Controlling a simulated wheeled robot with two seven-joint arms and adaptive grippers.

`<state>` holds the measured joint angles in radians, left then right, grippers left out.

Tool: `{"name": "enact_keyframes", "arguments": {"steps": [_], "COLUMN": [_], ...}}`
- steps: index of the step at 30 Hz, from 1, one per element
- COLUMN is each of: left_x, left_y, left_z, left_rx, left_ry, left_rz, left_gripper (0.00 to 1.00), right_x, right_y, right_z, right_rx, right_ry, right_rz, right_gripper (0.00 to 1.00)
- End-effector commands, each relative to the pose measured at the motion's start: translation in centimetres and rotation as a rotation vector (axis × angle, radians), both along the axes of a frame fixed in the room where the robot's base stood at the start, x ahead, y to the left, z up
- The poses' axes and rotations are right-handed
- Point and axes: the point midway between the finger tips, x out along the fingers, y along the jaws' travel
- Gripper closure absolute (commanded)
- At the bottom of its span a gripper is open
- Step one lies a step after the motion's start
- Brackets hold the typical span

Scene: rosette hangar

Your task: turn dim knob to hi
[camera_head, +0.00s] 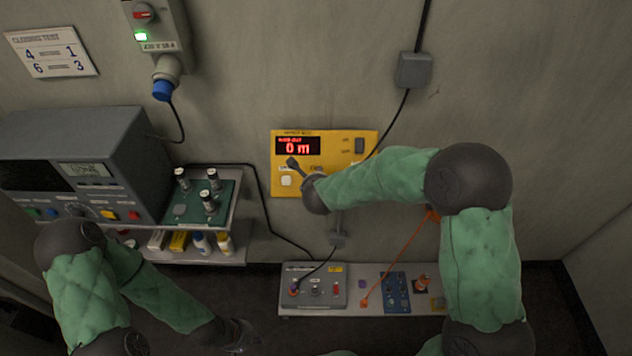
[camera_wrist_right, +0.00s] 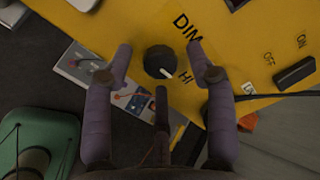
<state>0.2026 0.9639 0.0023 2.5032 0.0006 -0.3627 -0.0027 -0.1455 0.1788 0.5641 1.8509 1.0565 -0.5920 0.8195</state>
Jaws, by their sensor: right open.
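The dim knob (camera_wrist_right: 160,62) is a round black knob on the yellow panel (camera_head: 356,143). In the right wrist view its white pointer mark faces down and right, on the side of the HI label (camera_wrist_right: 186,78). The DIM label (camera_wrist_right: 187,27) is above right of it. My right gripper (camera_wrist_right: 159,50) is open, with a purple finger on each side of the knob and visible gaps. In the head view my right gripper (camera_head: 295,166) covers the knob. My left gripper (camera_head: 243,336) hangs low at the left; its jaws are too dark to read.
The panel has a red display reading 0 m (camera_head: 298,147) and an ON/OFF switch (camera_wrist_right: 295,73). A grey instrument (camera_head: 90,150) and a green board (camera_head: 195,208) sit on the left shelf. A grey box (camera_head: 315,288) stands on the low shelf below.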

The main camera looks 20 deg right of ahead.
Motion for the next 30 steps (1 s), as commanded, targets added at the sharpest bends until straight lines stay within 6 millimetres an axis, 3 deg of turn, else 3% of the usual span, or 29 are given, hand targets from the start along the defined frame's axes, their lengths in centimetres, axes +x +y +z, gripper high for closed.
{"name": "enact_keyframes", "arguments": {"steps": [16,30], "left_x": [0.0,0.0], "left_y": [0.0,0.0], "left_z": [0.0,0.0], "left_rx": [0.0,0.0], "left_ry": [0.0,0.0], "left_rz": [0.0,0.0], "left_gripper": [1.0,1.0], "right_x": [-6.9,-8.3], "right_y": [1.6,1.9], "right_z": [6.5,7.5], "right_rx": [0.001,0.0], "right_ry": [-0.004,-0.001], "right_rz": [0.002,0.001], "right_gripper": [0.44,0.44]}}
